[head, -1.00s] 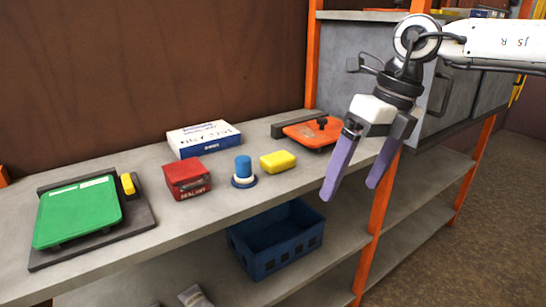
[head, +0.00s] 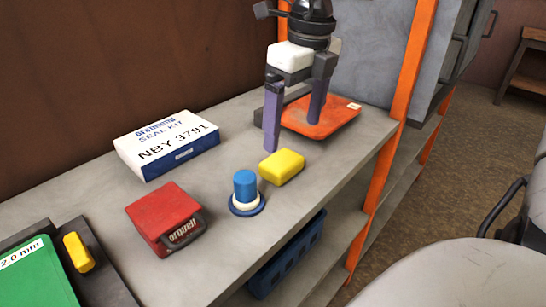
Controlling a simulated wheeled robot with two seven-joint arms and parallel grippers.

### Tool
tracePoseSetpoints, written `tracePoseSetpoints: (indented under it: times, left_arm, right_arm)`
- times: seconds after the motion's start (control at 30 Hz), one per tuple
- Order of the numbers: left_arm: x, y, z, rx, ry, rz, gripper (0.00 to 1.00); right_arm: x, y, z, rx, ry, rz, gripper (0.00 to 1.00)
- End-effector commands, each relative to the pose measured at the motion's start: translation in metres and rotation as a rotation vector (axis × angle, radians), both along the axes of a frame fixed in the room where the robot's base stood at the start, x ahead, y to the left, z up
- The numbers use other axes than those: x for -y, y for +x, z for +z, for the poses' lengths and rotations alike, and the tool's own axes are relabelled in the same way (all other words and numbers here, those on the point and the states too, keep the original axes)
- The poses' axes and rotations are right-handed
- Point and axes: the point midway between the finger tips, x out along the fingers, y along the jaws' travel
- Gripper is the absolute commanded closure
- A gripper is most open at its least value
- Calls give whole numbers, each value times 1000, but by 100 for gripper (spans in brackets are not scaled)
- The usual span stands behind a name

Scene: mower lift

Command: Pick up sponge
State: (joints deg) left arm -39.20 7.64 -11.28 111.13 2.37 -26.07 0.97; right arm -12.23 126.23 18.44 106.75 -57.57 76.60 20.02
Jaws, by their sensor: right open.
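The yellow sponge (head: 282,167) lies flat on the grey shelf top, right of a blue-capped bottle. My right gripper (head: 292,135) points down just behind and above the sponge, with its two purple fingers spread and nothing between them. The left finger's tip is close to the sponge's back edge in the picture; I cannot tell whether they touch. My left gripper is not in view.
The blue-capped bottle (head: 245,190), a red box (head: 166,217) and a white seal kit box (head: 167,143) stand left of the sponge. An orange plate (head: 340,115) lies behind the gripper. An orange post (head: 384,175) rises at right. A blue crate (head: 288,258) sits below.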

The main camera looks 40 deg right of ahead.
Motion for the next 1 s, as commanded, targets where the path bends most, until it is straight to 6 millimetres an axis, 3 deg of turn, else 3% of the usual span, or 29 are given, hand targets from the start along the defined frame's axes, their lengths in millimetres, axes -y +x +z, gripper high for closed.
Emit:
tracePoseSetpoints:
  times: [0.2,0.6,0.9,1.0]
  left_arm:
    - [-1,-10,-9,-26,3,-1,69]
    - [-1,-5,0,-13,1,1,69]
    - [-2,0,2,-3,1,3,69]
    - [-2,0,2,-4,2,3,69]
  right_arm:
    - [-1,3,-23,-1,1,1,12]
    - [-9,18,-68,-3,1,0,12]
    - [-9,20,-74,0,0,0,12]
    - [-9,20,-74,0,0,0,25]
